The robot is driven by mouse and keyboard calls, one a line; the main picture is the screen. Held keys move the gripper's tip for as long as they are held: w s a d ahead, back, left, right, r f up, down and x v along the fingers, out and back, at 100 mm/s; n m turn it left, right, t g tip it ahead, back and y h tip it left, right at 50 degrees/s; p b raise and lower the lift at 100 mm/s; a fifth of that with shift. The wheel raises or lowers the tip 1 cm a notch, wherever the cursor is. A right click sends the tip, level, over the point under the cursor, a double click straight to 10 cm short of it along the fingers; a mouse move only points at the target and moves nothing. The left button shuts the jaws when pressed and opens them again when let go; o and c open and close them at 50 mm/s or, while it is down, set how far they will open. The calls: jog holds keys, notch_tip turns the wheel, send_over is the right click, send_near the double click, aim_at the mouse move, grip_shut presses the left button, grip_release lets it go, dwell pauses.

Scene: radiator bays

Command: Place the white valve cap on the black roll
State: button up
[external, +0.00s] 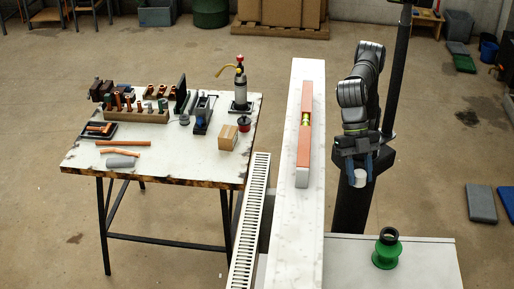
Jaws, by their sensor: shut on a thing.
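My gripper (359,168) points down and is shut on the white valve cap (360,179), a small pale cylinder between the blue-grey fingers. The cap hangs in the air to the right of the long white ledge. A black round piece (388,237), which looks like the black roll, sits on top of a green flared spool (386,256) on the pale surface at the lower right. The cap is apart from it, higher in the picture and slightly left. The fingers partly hide the cap's upper part.
The long white ledge (313,245) carries an orange spirit level (304,150). The pale surface (425,268) around the spool is clear.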

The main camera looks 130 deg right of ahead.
jog(key=shift+s+a+f+n, duration=0.15)
jog(key=shift+s+a+f, duration=0.1)
jog(key=shift+f, duration=0.2)
jog(key=shift+s+a+f+n, duration=0.15)
jog(key=shift+s+f, duration=0.05)
jog(key=shift+f, duration=0.25)
send_over(394, 239)
jog(key=d, duration=0.2)
jog(key=f, duration=0.7)
jog(key=shift+s+d, duration=0.1)
jog(key=shift+s, duration=0.25)
jog(key=shift+f, duration=2)
jog(key=shift+f, duration=0.2)
jog(key=o, duration=1)
jog(key=shift+c, duration=0.2)
jog(key=shift+r, duration=0.1)
